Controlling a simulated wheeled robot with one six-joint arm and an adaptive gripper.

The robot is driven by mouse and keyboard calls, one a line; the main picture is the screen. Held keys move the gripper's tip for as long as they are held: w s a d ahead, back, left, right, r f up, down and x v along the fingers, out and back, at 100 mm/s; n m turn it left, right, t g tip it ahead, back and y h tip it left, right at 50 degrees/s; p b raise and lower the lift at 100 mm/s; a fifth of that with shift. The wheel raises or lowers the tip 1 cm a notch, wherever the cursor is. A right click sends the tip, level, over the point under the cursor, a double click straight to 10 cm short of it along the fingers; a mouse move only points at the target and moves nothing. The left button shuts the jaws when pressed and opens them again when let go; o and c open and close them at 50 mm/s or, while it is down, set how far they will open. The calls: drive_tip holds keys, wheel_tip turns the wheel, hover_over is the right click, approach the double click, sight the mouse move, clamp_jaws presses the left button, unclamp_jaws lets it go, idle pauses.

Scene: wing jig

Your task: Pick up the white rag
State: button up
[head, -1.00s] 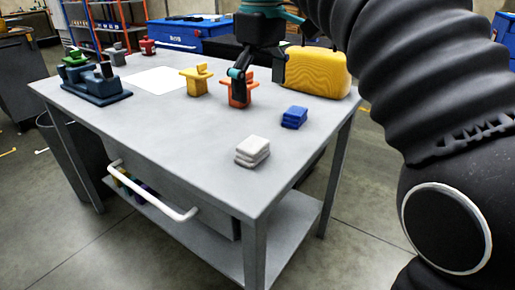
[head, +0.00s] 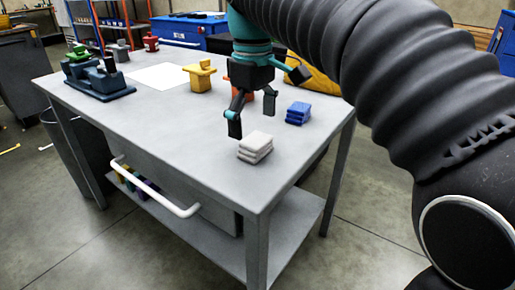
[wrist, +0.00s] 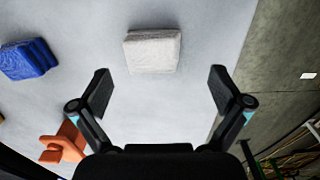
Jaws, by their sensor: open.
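The white rag (head: 256,147) is a folded stack lying flat on the grey table (head: 180,140), near its front right corner. It also shows in the wrist view (wrist: 152,50), ahead of the fingertips and between their lines. My gripper (head: 252,118) is open and empty, above the table just behind the rag in the head view. In the wrist view the two fingers (wrist: 160,88) are spread wide, with bare table between them. The fingers do not touch the rag.
A folded blue rag (head: 298,113) lies to the right of my gripper. An orange part (wrist: 64,143) is behind it, and a yellow part (head: 200,76) stands further left. A blue vise-like fixture (head: 98,82) sits at the far left. The table's edge is close beside the white rag.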

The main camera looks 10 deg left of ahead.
sight(255, 140)
drive_tip(key=f, duration=0.5)
drive_tip(key=shift+w+d+b, duration=0.1)
drive_tip(key=shift+w+b, duration=0.2)
drive_tip(key=shift+b, duration=0.05)
drive_tip(key=c, duration=1.3)
